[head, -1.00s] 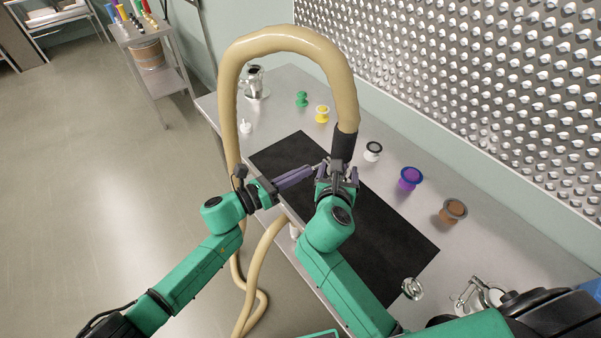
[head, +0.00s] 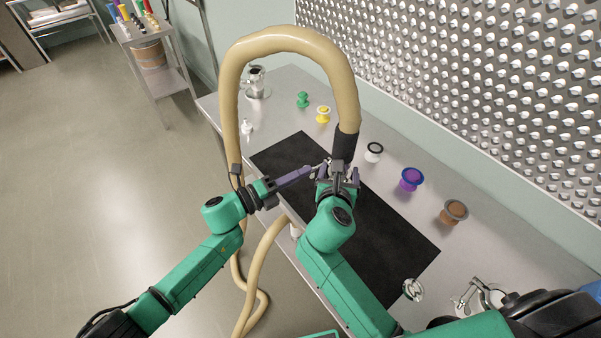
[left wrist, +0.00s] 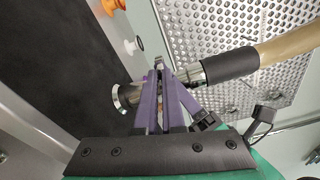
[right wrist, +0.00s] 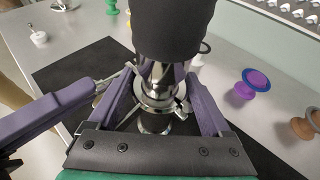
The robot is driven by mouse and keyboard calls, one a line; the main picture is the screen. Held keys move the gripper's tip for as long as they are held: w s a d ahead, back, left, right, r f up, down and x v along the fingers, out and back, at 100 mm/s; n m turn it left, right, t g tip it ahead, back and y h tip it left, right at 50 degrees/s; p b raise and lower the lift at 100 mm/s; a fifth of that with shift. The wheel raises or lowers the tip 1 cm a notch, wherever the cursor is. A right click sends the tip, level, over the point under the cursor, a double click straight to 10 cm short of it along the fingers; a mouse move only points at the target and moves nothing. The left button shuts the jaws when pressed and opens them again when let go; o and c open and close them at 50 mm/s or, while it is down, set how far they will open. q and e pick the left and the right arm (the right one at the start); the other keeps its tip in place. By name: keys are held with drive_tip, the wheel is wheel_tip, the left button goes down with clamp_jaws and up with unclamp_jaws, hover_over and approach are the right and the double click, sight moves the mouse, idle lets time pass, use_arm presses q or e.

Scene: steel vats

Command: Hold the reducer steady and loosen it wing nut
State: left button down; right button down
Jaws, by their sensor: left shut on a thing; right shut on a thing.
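The steel reducer (right wrist: 158,88) is at the lower end of the hose's black cuff (head: 344,146), with a clamp around the joint. My right gripper (right wrist: 155,97) is shut on the reducer from both sides and holds it upright above the black mat. My left gripper (head: 316,168) reaches in from the left and is shut on the small wing nut (right wrist: 130,72) at the clamp's side. In the left wrist view the left fingertips (left wrist: 159,70) are close together beside the steel fittings. The fingers mostly hide the wing nut.
The tan hose (head: 285,40) arches over the left side of the bench and hangs to the floor. Green, yellow, white, purple (head: 411,179) and brown (head: 453,212) spools stand along the back. A loose steel clamp (head: 413,290) lies near the mat's (head: 400,245) right corner.

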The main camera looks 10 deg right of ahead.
use_arm(q)
drive_tip(key=n, duration=0.4)
drive_tip(key=shift+f+n, duration=0.15)
drive_tip(key=shift+n, duration=0.15)
drive_tip(key=n, duration=0.4)
drive_tip(key=shift+f+n, duration=0.15)
drive_tip(key=shift+n, duration=0.15)
drive_tip(key=n, duration=0.4)
drive_tip(key=shift+n, duration=0.3)
drive_tip(key=n, duration=0.4)
drive_tip(key=shift+s+f, duration=0.1)
drive_tip(key=shift+s, duration=0.05)
drive_tip(key=n, duration=0.5)
drive_tip(key=shift+s, duration=0.1)
drive_tip(key=n, duration=0.4)
drive_tip(key=shift+s+n, duration=0.1)
drive_tip(key=shift+n, duration=0.2)
drive_tip(key=n, duration=0.4)
drive_tip(key=shift+s+d, duration=0.1)
drive_tip(key=n, duration=0.5)
